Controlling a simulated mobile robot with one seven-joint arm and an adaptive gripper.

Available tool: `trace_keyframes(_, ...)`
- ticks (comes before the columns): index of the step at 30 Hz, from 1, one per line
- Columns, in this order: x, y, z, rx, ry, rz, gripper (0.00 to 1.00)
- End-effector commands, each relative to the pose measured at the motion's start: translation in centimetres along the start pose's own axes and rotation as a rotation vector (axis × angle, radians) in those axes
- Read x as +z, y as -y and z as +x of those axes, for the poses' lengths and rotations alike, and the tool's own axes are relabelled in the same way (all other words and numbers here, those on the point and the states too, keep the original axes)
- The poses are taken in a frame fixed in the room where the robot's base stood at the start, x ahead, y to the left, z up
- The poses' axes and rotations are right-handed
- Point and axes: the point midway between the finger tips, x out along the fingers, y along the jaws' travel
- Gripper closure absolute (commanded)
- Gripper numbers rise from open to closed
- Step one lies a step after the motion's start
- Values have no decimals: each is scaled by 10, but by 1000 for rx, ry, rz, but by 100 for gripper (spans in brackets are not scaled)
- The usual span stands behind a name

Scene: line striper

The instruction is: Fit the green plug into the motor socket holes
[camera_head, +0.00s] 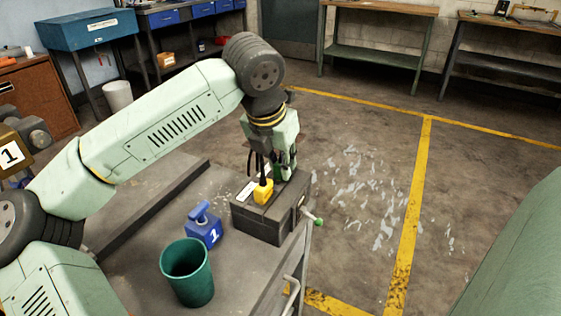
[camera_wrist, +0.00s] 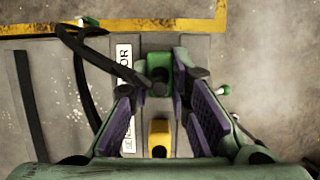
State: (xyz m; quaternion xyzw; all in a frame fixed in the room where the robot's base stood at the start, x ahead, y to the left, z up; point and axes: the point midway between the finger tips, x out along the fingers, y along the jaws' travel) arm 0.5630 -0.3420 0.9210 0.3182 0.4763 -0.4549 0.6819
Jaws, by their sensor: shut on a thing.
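My gripper (camera_head: 280,166) is over the far part of the dark grey motor box (camera_head: 258,226), pointing down. In the wrist view, its purple-padded fingers (camera_wrist: 162,88) are shut on the green plug (camera_wrist: 157,66), which has a dark cable. The green plug also shows between the fingers in the head view (camera_head: 278,172). A yellow plug (camera_head: 262,193) with a black top stands upright on the box, nearer the head camera; the wrist view shows it too (camera_wrist: 158,137). The socket holes under the green plug are hidden, so I cannot tell whether it is seated.
The box, with a white label (camera_wrist: 125,108), stands near the right edge of the grey bench (camera_head: 245,262). Dark cables (camera_wrist: 86,75) run beside my fingers.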

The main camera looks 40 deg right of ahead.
Motion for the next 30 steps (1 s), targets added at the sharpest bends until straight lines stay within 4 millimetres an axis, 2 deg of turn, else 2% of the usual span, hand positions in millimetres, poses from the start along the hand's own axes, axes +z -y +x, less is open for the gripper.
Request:
trace_keyframes(4, -2, 0, 5, 0, -1, 0, 100)
trace_keyframes(5, -2, 0, 4, 0, -2, 0, 82)
trace_keyframes(15, -1, 0, 4, 0, -1, 0, 59)
trace_keyframes(22, -1, 0, 4, 0, -1, 0, 58)
trace_keyframes(27, -1, 0, 3, 0, -1, 0, 47)
trace_keyframes(30, -1, 0, 3, 0, -1, 0, 45)
